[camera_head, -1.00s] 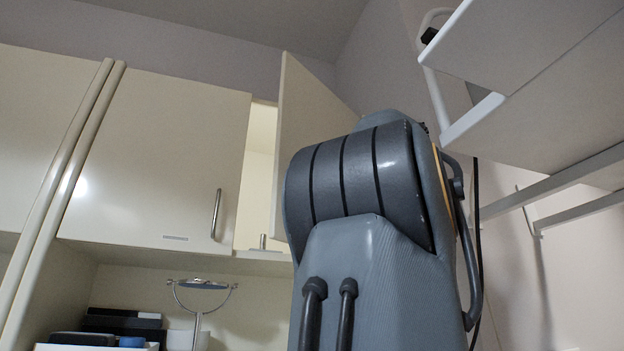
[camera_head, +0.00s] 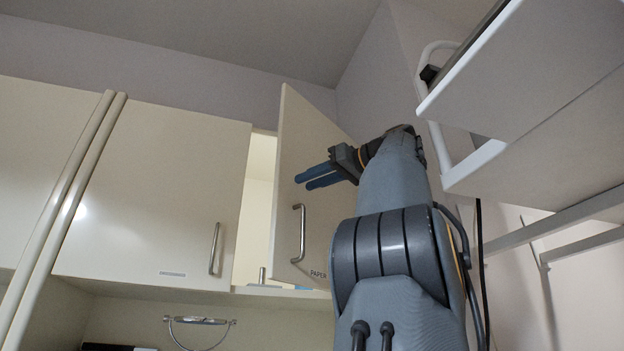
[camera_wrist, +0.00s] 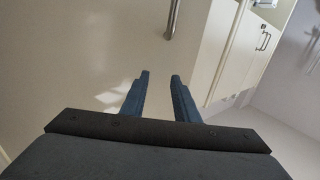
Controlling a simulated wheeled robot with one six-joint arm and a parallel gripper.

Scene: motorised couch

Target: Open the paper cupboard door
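The paper cupboard door (camera_head: 310,150) is a cream panel with a metal handle (camera_head: 301,234) and a "PAPER" label at its lower edge. It stands swung out from the cupboard, and a lit gap shows the interior (camera_head: 256,210) to its left. My gripper (camera_head: 312,178) has two blue fingers, pointing left in front of the door, above the handle and apart from it. In the wrist view my gripper (camera_wrist: 160,75) has its fingers apart with nothing between them. A metal handle's end (camera_wrist: 171,22) shows at the top there, beyond the fingertips, on a pale panel.
A closed cupboard door (camera_head: 155,185) with its own handle is left of the opening. White shelving (camera_head: 530,100) overhangs at the right, close to my arm. A lamp-like fixture (camera_head: 198,321) is below the cupboards.

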